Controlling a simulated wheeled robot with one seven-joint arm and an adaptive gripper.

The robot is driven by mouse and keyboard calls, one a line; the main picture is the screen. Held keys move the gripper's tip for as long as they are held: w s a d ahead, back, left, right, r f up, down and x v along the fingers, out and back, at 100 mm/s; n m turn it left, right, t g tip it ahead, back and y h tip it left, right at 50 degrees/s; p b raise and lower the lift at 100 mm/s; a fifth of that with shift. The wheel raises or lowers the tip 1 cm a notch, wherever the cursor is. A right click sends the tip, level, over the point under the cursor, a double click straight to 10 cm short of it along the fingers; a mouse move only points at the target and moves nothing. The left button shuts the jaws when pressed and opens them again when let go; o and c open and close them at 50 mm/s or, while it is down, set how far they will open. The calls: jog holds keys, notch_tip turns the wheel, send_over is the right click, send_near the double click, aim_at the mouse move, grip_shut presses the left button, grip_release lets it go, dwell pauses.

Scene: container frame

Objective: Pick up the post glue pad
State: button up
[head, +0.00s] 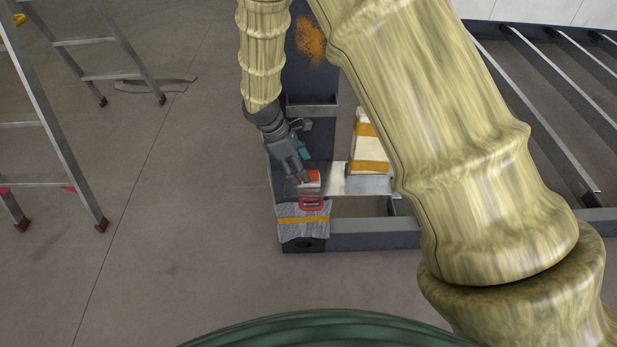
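My gripper (303,176) points down at the near left corner of the dark container frame. Its fingertips are at a small red-and-white block (312,178), touching it or just above it; I cannot tell which. The block may be the post glue pad, but it is small and partly hidden by the gripper. A red handle-shaped piece (312,204) shows just in front of it, over a grey wrapped cover (303,228) with an orange strap on the corner. Whether the fingers are open or shut does not show.
A pale bundle with orange bands (371,150) stands on a light plate right of my gripper. The frame's dark post (305,75) rises behind. Metal crossbars (560,90) lie to the right. Ladders (45,115) stand at left, with clear concrete floor between.

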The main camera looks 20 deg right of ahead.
jog(key=shift+x, duration=1.55)
jog(key=shift+r, duration=0.1)
jog(key=c, duration=1.1)
jog(key=shift+r, duration=0.1)
jog(key=shift+r, duration=0.8)
jog(key=w+a, duration=0.1)
jog(key=a, duration=0.4)
jog(key=w+a, duration=0.2)
jog(key=a, duration=0.4)
jog(key=w+a, duration=0.2)
jog(key=a, duration=0.4)
jog(key=shift+a+f+b, duration=0.1)
jog(key=shift+f+b, duration=0.05)
jog(key=shift+b, duration=0.2)
